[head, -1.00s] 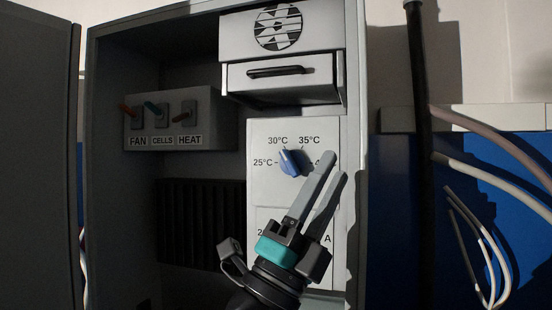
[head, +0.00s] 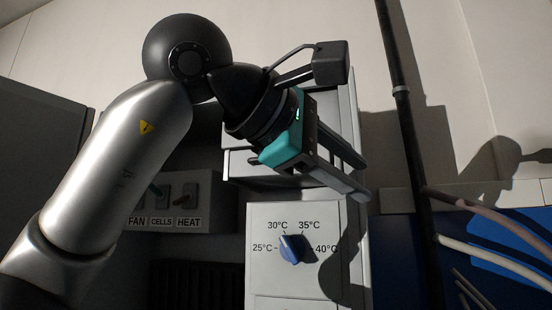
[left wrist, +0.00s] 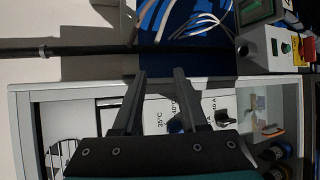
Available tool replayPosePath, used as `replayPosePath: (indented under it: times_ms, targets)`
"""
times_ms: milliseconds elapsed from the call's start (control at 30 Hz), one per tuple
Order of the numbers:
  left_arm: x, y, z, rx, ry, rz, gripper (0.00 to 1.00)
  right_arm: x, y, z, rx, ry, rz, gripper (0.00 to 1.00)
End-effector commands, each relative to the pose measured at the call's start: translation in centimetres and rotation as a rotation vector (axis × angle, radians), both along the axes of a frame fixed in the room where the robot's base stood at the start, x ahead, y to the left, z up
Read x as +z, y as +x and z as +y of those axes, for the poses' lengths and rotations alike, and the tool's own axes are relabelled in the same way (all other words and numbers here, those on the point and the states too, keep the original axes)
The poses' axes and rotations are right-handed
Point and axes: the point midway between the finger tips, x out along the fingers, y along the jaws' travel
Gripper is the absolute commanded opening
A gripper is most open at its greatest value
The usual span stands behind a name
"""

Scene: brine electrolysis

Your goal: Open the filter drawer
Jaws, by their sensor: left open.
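The filter drawer (head: 238,167) is a pale front high in the grey cabinet, below the grille panel. In the head view my left gripper and forearm cover most of it, including its handle, so I cannot tell how far it is open. My left gripper (head: 362,178) is open and empty, its fingers pointing right and down in front of the cabinet's right edge. I cannot tell whether it touches anything. In the left wrist view, the fingers of the left gripper (left wrist: 160,72) are spread apart with nothing between them. My right gripper is not in view.
A blue dial (head: 291,248) with temperature marks sits on the panel below. A switch box (head: 170,205) labelled FAN, CELLS and HEAT is left of it. A black vertical pole (head: 405,115) and loose cables (head: 490,255) are right of the cabinet.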

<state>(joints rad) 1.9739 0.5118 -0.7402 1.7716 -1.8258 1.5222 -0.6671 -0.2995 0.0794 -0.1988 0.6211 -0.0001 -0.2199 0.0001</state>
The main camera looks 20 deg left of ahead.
Motion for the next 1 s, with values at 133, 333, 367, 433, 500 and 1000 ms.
replayPosePath:
  times_ms: [133,333,367,433,500,1000]
  targets:
    - [4.6,-1.2,6.3,0.274,0.110,-0.112,0.42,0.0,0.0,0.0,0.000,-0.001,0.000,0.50]
    - [7.8,-3.6,11.5,0.493,0.162,-0.163,0.42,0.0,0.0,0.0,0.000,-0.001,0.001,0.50]
    - [8.0,-3.8,11.9,0.510,0.165,-0.164,0.42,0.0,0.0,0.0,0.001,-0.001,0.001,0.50]
    - [8.3,-4.0,12.5,0.535,0.169,-0.166,0.42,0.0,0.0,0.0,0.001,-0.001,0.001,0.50]
    - [8.3,-3.7,12.7,0.545,0.171,-0.166,0.42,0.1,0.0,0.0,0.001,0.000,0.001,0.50]
    - [6.3,5.8,12.3,0.541,0.171,-0.161,0.42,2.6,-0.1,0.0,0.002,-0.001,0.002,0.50]
